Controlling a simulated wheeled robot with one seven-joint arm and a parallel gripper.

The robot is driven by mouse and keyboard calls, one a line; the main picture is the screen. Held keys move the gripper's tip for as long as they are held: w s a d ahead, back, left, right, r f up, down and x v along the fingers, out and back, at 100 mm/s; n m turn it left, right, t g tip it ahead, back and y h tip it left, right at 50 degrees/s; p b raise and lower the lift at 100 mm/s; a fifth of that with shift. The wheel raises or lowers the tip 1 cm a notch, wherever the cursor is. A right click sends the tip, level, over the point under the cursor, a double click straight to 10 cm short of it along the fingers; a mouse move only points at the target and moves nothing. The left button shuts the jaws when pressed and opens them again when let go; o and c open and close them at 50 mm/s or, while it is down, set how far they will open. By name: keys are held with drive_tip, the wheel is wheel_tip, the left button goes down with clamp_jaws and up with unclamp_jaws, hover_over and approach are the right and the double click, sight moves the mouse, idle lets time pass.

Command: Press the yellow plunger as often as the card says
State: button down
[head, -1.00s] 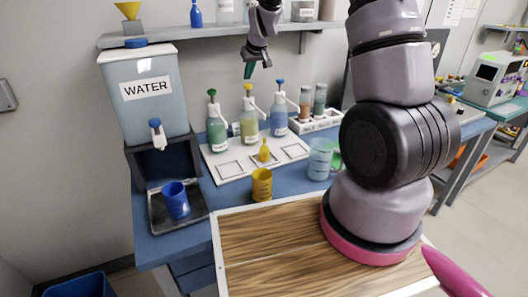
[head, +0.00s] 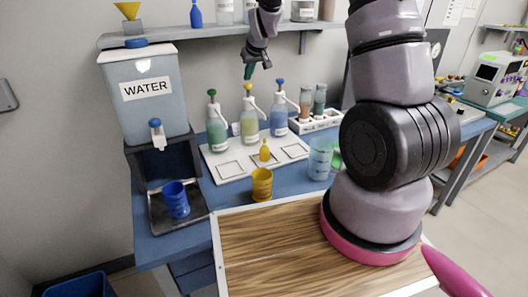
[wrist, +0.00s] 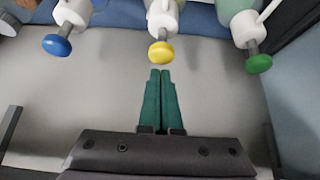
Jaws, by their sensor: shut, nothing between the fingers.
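The yellow plunger (head: 248,87) tops the middle pump bottle (head: 249,127) on a white tray (head: 231,172). It also shows in the wrist view (wrist: 161,53), just beyond my fingertips. My gripper (head: 248,73) is shut and empty, with its green fingers pointing down above the yellow plunger; a gap shows between them. The green plunger (head: 212,93) is on the left bottle and the blue plunger (head: 280,82) on the right bottle. In the wrist view their sides are swapped. I cannot make out a card with a readable number.
A water tank (head: 148,106) stands at the left, with a blue cup (head: 176,200) below its tap. A shelf (head: 180,37) runs behind.

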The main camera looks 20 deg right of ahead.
sight(248, 84)
drive_tip(key=shift+f, duration=1.7)
drive_tip(key=shift+r, duration=1.85)
drive_tip(key=shift+f, duration=0.15)
drive_tip(key=shift+f, duration=1.7)
drive_tip(key=shift+r, duration=1.85)
